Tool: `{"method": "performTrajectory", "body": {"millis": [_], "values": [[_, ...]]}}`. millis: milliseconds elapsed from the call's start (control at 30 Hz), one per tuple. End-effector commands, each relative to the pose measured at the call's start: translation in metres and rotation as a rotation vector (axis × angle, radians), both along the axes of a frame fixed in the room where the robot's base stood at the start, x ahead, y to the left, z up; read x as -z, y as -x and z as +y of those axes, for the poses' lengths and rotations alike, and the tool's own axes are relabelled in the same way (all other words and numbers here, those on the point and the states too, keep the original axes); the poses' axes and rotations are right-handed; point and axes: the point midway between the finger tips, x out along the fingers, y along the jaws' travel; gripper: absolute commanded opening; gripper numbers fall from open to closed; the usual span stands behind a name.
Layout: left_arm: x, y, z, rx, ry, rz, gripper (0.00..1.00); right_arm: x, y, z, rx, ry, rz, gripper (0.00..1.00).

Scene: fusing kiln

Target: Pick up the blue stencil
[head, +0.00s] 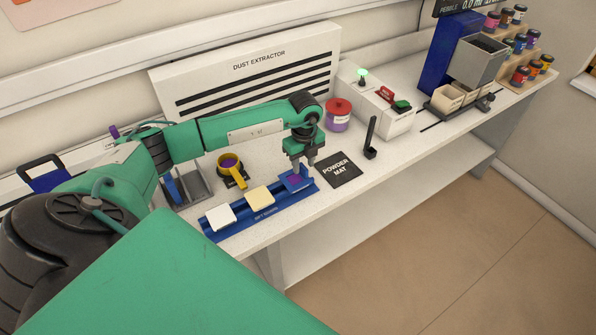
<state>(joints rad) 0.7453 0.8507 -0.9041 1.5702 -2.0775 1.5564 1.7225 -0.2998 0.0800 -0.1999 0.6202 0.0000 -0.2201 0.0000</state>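A thin blue piece (172,188) stands upright in a grey slotted stand at the left of the bench. A flat blue square with a purple middle (293,181) lies at the right end of the blue tray (237,221). I cannot tell for sure which of these is the blue stencil. My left gripper (302,168) points down directly over the blue square on the tray, its fingertips close to it. Whether its fingers are apart or closed on something is too small to tell. My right gripper is not in view.
The tray also bears a white square (219,216) and a cream square (260,198). A yellow-handled cup (232,170) stands behind it. A black powder mat (339,170), a black upright holder (370,140) and a red-lidded jar (338,114) are to the right. The bench's front edge is close.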

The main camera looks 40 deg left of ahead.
Motion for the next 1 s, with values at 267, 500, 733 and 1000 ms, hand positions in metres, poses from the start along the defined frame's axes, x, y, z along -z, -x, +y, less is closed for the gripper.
{"method": "performTrajectory", "body": {"millis": [267,500,733,1000], "values": [[0.021,0.000,0.000,0.000,0.001,0.000,0.36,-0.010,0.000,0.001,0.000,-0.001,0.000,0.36],[0.021,0.000,0.000,0.000,0.001,-0.001,0.19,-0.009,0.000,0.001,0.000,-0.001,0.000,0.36],[0.020,0.000,0.000,0.000,0.001,-0.001,0.00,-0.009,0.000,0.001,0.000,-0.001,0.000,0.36],[0.018,-0.001,0.000,0.000,0.002,-0.001,0.00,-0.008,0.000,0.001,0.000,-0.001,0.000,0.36]]}}
